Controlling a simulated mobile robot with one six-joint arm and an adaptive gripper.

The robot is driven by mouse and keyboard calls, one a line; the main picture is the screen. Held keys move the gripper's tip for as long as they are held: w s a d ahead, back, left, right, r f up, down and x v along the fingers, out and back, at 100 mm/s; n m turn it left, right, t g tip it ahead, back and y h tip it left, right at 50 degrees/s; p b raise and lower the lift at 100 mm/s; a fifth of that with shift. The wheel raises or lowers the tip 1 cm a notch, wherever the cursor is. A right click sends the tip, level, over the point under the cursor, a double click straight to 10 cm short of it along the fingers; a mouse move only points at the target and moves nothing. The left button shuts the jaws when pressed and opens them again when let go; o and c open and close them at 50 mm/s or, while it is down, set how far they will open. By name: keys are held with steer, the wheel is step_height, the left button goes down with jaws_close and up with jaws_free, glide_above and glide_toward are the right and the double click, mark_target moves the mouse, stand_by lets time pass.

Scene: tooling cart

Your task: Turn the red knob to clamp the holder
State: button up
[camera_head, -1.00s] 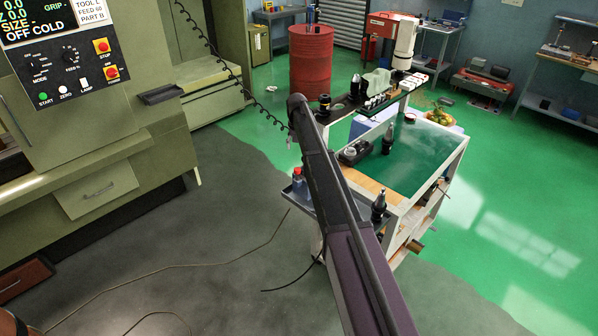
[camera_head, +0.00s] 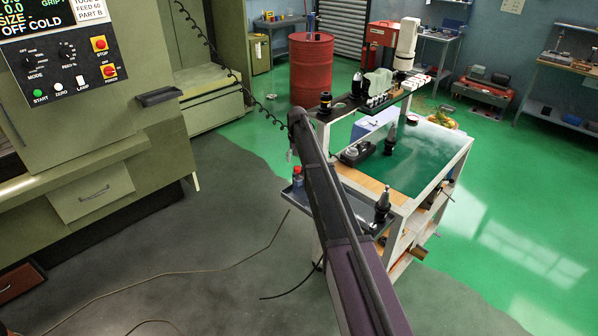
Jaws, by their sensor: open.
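My arm reaches from the bottom of the picture to the near left side of the tooling cart (camera_head: 403,207). My gripper is not clearly in view; the arm hides what lies behind it. One dark tapered tool holder (camera_head: 382,206) stands upright at the cart's near corner. Another holder (camera_head: 391,139) stands farther back, beside a dark fixture (camera_head: 356,153). I cannot make out a red knob on the fixture. A small red-topped object (camera_head: 298,174) stands on the cart's side tray; I cannot tell whether it is a knob or a bottle.
A green machine with a control panel (camera_head: 65,62) fills the left. Its panel carries a red stop button (camera_head: 100,43). A red drum (camera_head: 311,70) stands behind the cart. A coiled cable hangs near my arm. Cables lie on the floor. The green floor at right is clear.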

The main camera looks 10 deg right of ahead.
mark_target(297, 167)
steer(key=shift+f+b, duration=1.6)
steer(key=shift+f, duration=0.3)
steer(key=shift+c, duration=0.2)
